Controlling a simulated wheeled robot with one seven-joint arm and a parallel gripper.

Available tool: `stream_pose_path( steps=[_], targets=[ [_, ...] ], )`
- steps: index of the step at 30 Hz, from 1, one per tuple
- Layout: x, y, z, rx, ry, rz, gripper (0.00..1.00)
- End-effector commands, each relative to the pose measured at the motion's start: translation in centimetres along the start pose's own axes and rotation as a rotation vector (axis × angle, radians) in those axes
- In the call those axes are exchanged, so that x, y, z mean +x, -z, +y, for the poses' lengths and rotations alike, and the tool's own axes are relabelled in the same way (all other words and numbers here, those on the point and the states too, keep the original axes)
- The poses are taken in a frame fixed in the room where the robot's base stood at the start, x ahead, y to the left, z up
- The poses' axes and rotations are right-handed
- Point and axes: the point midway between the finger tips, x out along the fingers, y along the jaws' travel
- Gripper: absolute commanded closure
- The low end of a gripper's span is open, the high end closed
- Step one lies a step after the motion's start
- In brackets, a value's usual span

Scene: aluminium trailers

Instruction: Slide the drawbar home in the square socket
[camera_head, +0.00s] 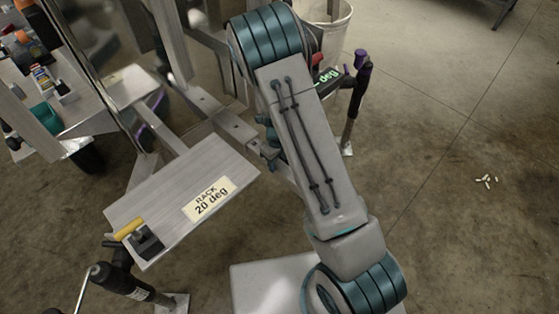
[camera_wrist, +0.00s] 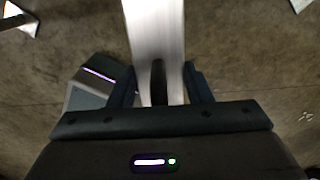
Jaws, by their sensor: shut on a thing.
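The drawbar (camera_wrist: 155,40), a bare aluminium bar, runs up out of the top of the wrist view from between the fingers of my gripper (camera_wrist: 160,86). My gripper is shut on it. In the head view my arm hides most of my gripper. An aluminium bar with a hole (camera_head: 237,127) shows just left of my arm there, in line with the trailer frame; it looks like the drawbar. The square socket is not clear in either view, so I cannot tell how far the bar sits in it.
A sloping plate marked "RACK 20 deg" (camera_head: 160,200) carries a yellow-handled clamp (camera_head: 130,229). A black jack (camera_head: 125,285) stands at lower left. A post with a purple grip (camera_head: 363,75) and a white bucket (camera_head: 335,30) stand behind my arm. The floor at right is mostly clear.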

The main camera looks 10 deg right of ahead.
Motion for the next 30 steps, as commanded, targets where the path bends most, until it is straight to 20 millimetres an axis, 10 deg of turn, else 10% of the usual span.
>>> stream_pose_path(
  steps=[30],
  targets=[
    [-0.2,-2.2,0.0,0.000,0.001,-0.002,1.00]
  ],
)
